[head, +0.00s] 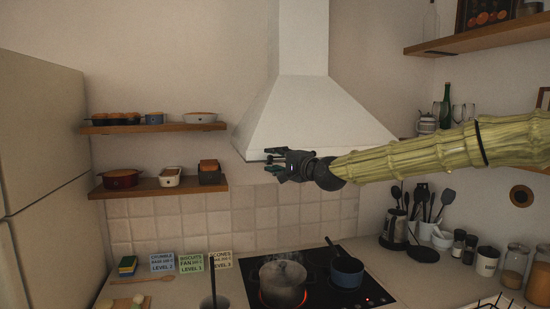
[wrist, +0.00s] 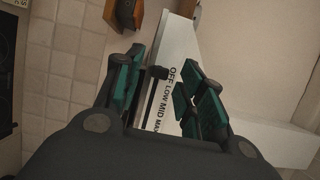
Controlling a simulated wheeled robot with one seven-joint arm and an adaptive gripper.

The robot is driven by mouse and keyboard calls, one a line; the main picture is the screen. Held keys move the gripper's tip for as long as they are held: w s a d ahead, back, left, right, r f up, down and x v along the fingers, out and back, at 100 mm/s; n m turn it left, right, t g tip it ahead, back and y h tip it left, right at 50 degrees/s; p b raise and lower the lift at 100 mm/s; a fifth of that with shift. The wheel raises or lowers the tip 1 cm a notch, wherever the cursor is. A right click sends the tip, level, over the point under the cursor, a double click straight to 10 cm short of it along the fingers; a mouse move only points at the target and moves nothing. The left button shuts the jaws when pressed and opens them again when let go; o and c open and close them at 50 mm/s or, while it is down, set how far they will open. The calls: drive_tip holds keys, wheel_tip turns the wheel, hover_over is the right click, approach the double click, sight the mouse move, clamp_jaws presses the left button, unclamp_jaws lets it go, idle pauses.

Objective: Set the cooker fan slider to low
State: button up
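The white cooker hood (head: 315,110) hangs above the hob in the head view. My gripper (head: 272,159) is at the left part of its lower front edge and hides the slider there. In the wrist view a white strip (wrist: 181,48) carries the words OFF, LOW, MID and MAX beside a dark slot. The small black slider knob (wrist: 158,72) sits at the OFF end. My gripper (wrist: 160,77) is open, with its green-padded fingers on either side of the knob. I cannot tell whether either finger touches it.
A steaming pot (head: 283,284) and a blue pan (head: 346,269) stand on the black hob (head: 325,291) below. Two wooden shelves (head: 150,188) with dishes are left of the hood. A higher shelf (head: 480,38) is at right.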

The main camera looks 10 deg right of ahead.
drive_tip(key=shift+w+a, duration=0.1)
drive_tip(key=shift+w, duration=0.05)
clamp_jaws()
